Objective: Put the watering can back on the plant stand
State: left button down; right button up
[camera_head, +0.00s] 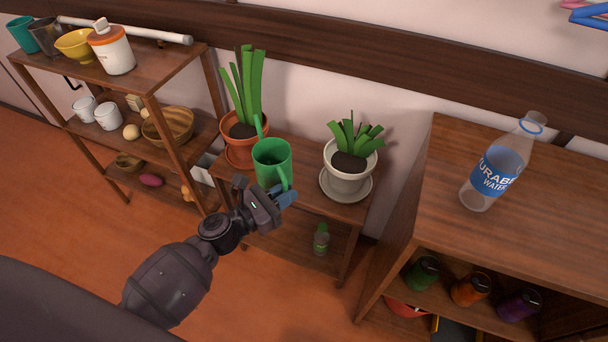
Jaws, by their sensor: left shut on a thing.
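The green watering can (271,163) is upright over the top board of the wooden plant stand (308,208), between two potted plants. I cannot tell whether its base touches the board. My left gripper (284,197) is shut on the watering can at its near right side, where the handle shows. The fingers and wrist hide the can's lower part. The can overlaps the right edge of the terracotta pot (239,152) in the picture. My right gripper is not in view.
A pale pot (346,176) with a plant stands on a saucer at the stand's right. A small green bottle (321,240) is on the lower shelf. A shelf unit (150,85) stands left, a cabinet (425,178) with a water bottle (497,172) right.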

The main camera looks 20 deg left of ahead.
pick_arm(q)
jog(key=w+b, duration=0.1)
jog(key=w, duration=1)
jog(key=f+b, duration=0.3)
jog(key=f, duration=0.4)
jog(key=shift+d, duration=0.2)
jog(key=shift+w+f+b, duration=0.1)
jog(key=shift+f+b, duration=0.05)
jog(key=shift+b, duration=0.2)
jog(key=shift+w+r, duration=0.15)
jog(key=shift+r, duration=0.1)
jog(key=shift+f, duration=0.3)
jog(key=c, duration=1.2)
grip_release()
jog(key=shift+o, duration=0.2)
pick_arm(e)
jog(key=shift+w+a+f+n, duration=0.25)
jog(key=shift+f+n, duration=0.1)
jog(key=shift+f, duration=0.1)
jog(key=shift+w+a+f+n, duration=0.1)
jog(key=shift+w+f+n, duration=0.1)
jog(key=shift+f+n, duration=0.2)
pick_arm(q)
jog(key=shift+r, duration=0.15)
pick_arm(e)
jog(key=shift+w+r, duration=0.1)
